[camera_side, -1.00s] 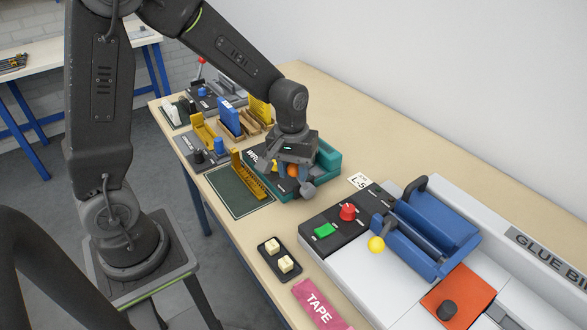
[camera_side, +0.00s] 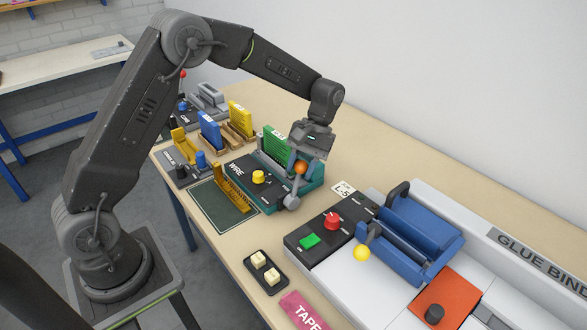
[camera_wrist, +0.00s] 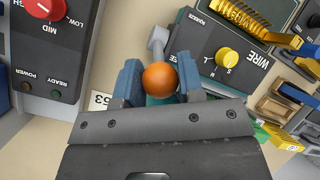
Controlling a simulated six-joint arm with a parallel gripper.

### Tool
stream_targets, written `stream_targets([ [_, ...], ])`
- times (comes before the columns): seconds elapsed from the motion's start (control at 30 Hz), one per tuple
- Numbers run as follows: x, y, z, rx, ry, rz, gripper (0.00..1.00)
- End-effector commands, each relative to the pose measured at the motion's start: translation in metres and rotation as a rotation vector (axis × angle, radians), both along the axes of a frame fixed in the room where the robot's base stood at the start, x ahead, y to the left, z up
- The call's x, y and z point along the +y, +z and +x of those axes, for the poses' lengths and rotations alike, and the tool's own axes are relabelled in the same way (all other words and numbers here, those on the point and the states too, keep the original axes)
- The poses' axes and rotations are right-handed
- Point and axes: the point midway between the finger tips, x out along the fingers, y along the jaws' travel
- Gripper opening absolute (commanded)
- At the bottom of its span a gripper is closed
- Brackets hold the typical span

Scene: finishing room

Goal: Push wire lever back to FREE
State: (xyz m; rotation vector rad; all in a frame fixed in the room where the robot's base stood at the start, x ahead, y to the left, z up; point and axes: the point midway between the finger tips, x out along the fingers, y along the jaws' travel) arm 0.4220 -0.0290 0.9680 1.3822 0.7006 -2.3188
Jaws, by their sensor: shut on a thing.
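The wire machine (camera_side: 240,184) is a dark-topped teal unit marked WIRE, with a yellow knob (camera_side: 259,177). Its lever has a grey pivot end (camera_side: 292,202) and an orange ball (camera_side: 300,168). My gripper (camera_side: 302,160) is shut on the orange ball at the machine's right end. In the wrist view, the ball (camera_wrist: 160,79) sits between the two blue fingers of my gripper (camera_wrist: 160,84), and the grey arm (camera_wrist: 157,42) runs up from it. The yellow knob (camera_wrist: 228,58) shows to the right there. No FREE mark is readable.
A green book (camera_side: 275,143) stands behind the wire machine.

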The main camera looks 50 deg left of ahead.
Motion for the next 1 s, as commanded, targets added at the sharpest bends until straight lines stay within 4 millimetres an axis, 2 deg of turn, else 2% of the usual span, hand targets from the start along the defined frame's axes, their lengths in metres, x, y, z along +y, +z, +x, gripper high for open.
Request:
stream_targets([
  [0.1, 0.0, -0.002, 0.01, -0.015, 0.0, -0.001, 0.0],
  [0.3, -0.001, -0.004, 0.016, -0.016, 0.0, -0.001, 0.0],
  [0.87, -0.001, -0.005, 0.019, -0.016, 0.0, -0.002, 0.0],
  [0.9, -0.001, -0.005, 0.019, -0.016, 0.0, -0.002, 0.37],
  [1.0, -0.001, -0.005, 0.019, -0.015, 0.0, -0.003, 0.47],
])
